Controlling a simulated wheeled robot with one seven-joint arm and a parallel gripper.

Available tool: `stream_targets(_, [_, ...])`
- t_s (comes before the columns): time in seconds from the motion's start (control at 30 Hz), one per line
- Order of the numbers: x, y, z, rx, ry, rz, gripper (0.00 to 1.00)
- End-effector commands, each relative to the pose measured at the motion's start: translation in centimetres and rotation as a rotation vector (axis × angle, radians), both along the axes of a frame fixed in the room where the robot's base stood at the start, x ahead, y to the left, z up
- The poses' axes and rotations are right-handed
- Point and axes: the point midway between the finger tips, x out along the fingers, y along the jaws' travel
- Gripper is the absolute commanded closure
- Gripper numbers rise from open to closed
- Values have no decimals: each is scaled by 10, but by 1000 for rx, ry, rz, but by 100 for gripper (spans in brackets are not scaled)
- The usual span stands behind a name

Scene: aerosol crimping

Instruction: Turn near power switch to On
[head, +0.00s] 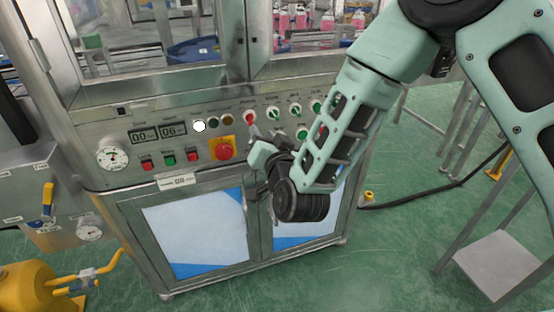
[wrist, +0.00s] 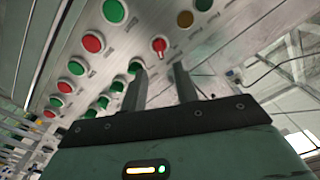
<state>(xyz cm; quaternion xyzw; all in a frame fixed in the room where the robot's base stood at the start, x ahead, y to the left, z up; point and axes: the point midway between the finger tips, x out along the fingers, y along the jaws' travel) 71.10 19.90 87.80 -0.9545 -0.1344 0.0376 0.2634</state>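A red rotary switch (head: 250,116) sits on the sloped steel control panel, right of a row of small lamps. In the wrist view a red switch (wrist: 158,45) with a small pointer lies just beyond my fingertips, in line with the gap between them. I take it for the near power switch; its label is not readable. My gripper (wrist: 160,68) is open and empty, its two dark fingers apart and not visibly touching the switch. In the head view my gripper (head: 262,138) is in front of the panel, below the red switch, its fingers partly hidden.
Several green switches (head: 295,107) are close on the right, partly behind my arm. A red emergency button (head: 224,149) on a yellow plate is left of my gripper. Small push buttons, displays (head: 158,133) and a gauge (head: 112,158) are further left.

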Motion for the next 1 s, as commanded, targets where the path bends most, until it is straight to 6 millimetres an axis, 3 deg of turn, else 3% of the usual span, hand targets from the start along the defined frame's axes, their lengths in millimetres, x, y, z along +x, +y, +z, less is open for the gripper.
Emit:
stream_targets(0.2, [-50, -13, -1, -2, 3, 3, 70])
stream_targets(0.4, [-81, -23, -1, -1, 2, 2, 70])
stream_targets(0.6, [-94, -27, 0, 2, 0, 1, 70])
stream_targets(1.0, [-94, -25, 0, -5, 13, 12, 70])
